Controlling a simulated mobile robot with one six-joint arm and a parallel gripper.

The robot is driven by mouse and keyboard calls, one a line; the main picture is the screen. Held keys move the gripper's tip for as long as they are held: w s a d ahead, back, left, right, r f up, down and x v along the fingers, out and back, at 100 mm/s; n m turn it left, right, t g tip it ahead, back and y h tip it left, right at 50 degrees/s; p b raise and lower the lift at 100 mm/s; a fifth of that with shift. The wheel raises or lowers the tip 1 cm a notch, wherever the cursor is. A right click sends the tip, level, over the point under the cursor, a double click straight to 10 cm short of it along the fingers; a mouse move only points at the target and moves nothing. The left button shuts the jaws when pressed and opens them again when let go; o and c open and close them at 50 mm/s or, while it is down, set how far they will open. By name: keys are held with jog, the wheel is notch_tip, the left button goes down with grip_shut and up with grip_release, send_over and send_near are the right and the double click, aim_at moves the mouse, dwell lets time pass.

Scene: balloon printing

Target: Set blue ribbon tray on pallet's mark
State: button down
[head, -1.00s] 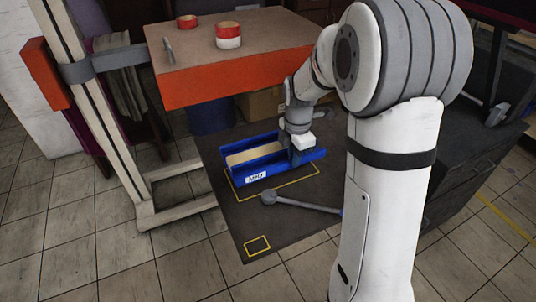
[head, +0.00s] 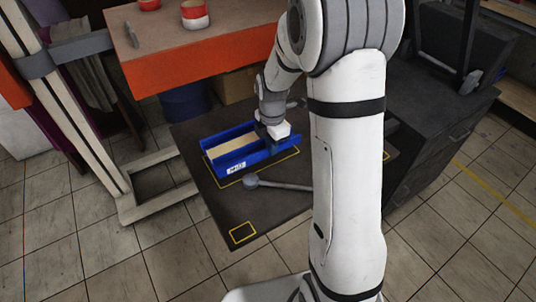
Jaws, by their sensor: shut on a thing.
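The blue ribbon tray (head: 207,143) has a pale inside and a white label on its near side. It is over the larger yellow outlined mark (head: 285,157) on the dark pallet (head: 205,205). The yellow line shows along the tray's near edge and right end. I cannot tell whether the tray's base touches the pallet. My gripper (head: 270,143) is at the right end of the tray, shut on it. The fingertips are partly hidden by the tray wall and the wrist.
A grey rod with a round head (head: 252,181) lies in front of the tray. A small yellow square (head: 242,232) is at the pallet's near corner. An orange-fronted table (head: 170,72) with red and white tins stands behind. A dark cabinet (head: 440,140) stands right.

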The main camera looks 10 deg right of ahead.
jog(key=shift+f, duration=2.2)
jog(key=shift+f, duration=0.25)
jog(key=c, duration=1.5)
grip_release()
jog(key=shift+r, duration=0.1)
notch_tip(320, 180, up, 12)
jog(key=shift+s+r, duration=0.15)
jog(key=s+r+m+t, duration=0.1)
jog(key=s+r+m, duration=0.2)
jog(key=s+m, duration=0.7)
jog(key=s+r+m+t, duration=0.1)
jog(key=s+r+m, duration=0.3)
jog(key=s+m, duration=0.7)
jog(key=shift+d+m+t, duration=0.15)
jog(key=shift+m+t, duration=0.15)
